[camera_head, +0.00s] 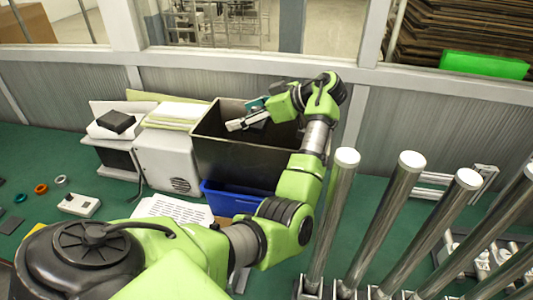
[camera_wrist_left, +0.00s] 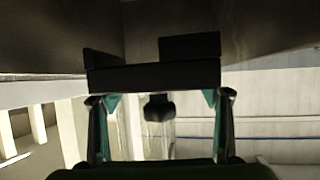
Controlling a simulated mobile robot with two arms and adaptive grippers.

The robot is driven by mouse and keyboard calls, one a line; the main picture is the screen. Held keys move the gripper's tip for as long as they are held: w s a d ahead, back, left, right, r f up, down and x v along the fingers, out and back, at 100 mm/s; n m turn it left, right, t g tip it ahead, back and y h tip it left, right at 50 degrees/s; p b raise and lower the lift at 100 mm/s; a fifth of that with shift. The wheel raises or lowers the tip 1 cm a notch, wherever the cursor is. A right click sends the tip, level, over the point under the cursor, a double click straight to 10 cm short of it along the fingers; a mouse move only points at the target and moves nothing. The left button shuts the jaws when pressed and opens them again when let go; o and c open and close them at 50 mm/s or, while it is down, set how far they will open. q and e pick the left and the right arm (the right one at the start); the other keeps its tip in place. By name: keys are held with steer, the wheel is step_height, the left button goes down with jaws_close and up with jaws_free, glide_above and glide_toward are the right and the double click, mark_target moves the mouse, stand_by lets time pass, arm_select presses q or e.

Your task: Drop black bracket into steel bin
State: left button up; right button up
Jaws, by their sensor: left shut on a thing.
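The steel bin (camera_head: 235,160) is a dark, open-topped box at the back of the green table in the head view. My left gripper (camera_head: 252,112) hangs over the opening of the bin, with the arm reaching in from the right side of it. In the left wrist view my left gripper (camera_wrist_left: 160,98) is shut on the black bracket (camera_wrist_left: 153,76), a dark bar with raised ends held across the fingertips. Dark bin-like walls fill the top of that view. In the head view the bracket is hard to make out at the gripper. My right gripper is not in view.
A blue tray (camera_head: 230,198) stands in front of the bin. A white box (camera_head: 167,160) stands just left of it. Tall steel posts (camera_head: 333,220) rise at the right. Small parts, including an orange ring (camera_head: 41,189), lie at the left. A panelled wall is behind.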

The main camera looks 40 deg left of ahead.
arm_select(q)
steer(key=shift+r, duration=0.1)
steer(key=o, duration=1.2)
steer(key=shift+o, duration=1.2)
step_height(320, 180, up, 10)
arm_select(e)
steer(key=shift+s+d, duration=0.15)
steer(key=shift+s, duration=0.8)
